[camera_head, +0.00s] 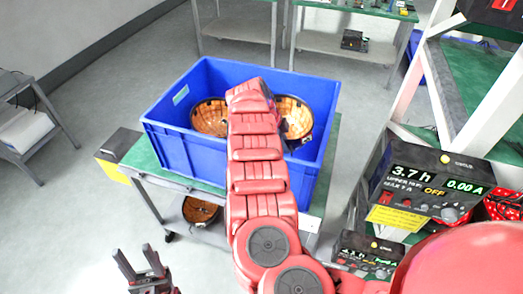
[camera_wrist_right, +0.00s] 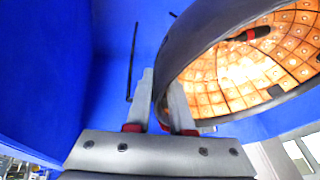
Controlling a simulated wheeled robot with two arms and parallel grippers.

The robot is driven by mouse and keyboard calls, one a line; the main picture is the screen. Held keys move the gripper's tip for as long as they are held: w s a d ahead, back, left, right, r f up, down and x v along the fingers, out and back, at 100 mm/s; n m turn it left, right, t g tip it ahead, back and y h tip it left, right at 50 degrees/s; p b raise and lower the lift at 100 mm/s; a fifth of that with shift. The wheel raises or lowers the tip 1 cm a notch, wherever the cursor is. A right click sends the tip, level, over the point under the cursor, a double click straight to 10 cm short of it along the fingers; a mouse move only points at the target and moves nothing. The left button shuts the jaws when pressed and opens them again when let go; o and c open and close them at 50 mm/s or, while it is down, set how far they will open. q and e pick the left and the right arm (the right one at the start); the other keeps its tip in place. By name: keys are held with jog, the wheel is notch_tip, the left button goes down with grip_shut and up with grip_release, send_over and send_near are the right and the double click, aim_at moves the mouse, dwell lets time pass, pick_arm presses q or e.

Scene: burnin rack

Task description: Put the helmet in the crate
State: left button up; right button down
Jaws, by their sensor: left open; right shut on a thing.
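A helmet (camera_wrist_right: 245,70), a dark shell with an orange tiled inside, fills the right of the right wrist view. My right gripper (camera_wrist_right: 160,100) is shut on its rim, with blue crate walls around. In the head view the blue crate (camera_head: 185,155) stands on a green-topped cart. Two bowl-like helmets with orange insides show in it, one on the left (camera_head: 210,117) and one on the right (camera_head: 296,115). My right arm reaches over the crate between them and hides its gripper. I cannot tell for certain which helmet is held. My left gripper (camera_head: 143,262) is open and empty, low at left.
Another orange-lined helmet (camera_head: 200,210) sits on the cart's lower shelf. A black box with a yellow label (camera_head: 118,150) is at the cart's left. A rack with power units (camera_head: 435,185) stands close on the right.

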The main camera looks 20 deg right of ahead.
notch_tip(320, 180, down, 9)
jog(key=shift+r+p, duration=0.15)
jog(key=shift+p, duration=0.95)
jog(key=c, duration=0.8)
grip_release()
jog(key=shift+r, duration=0.1)
jog(key=b+v, duration=0.4)
jog(key=v, duration=0.8)
